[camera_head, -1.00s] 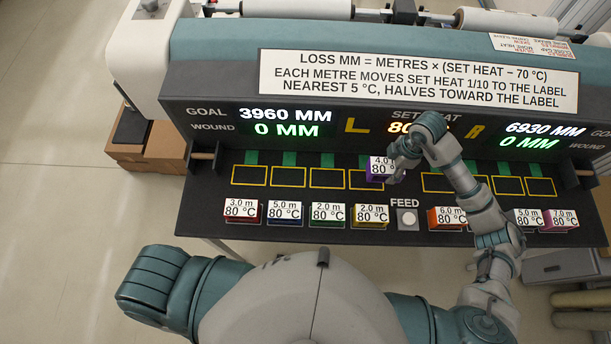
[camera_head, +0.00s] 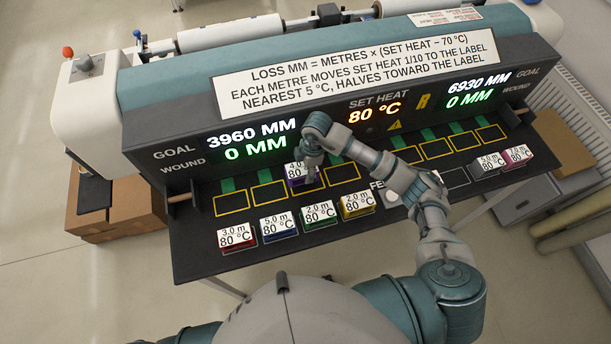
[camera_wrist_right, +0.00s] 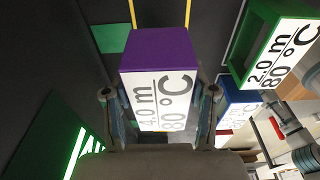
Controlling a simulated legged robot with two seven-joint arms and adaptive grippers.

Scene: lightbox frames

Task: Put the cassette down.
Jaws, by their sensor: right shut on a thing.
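The purple cassette (camera_head: 301,184), labelled 4.0 m 80 °C, is in my right gripper (camera_head: 311,170), over the third yellow-outlined slot from the left in the left row. Whether its underside touches the panel I cannot tell. In the right wrist view the purple cassette (camera_wrist_right: 158,52) sits between both fingers of the right gripper (camera_wrist_right: 160,98), its label facing the camera. To the left are two empty slots, the first (camera_head: 231,203) and second (camera_head: 269,194); the fourth slot (camera_head: 342,173) is empty too. My left gripper is out of view.
Red (camera_head: 237,238), blue (camera_head: 278,227), green (camera_head: 320,214) and yellow (camera_head: 356,205) cassettes stand in front of the left slots. A pink cassette (camera_head: 516,155) stands at the right. My right arm covers part of the panel's middle, including most of the feed button.

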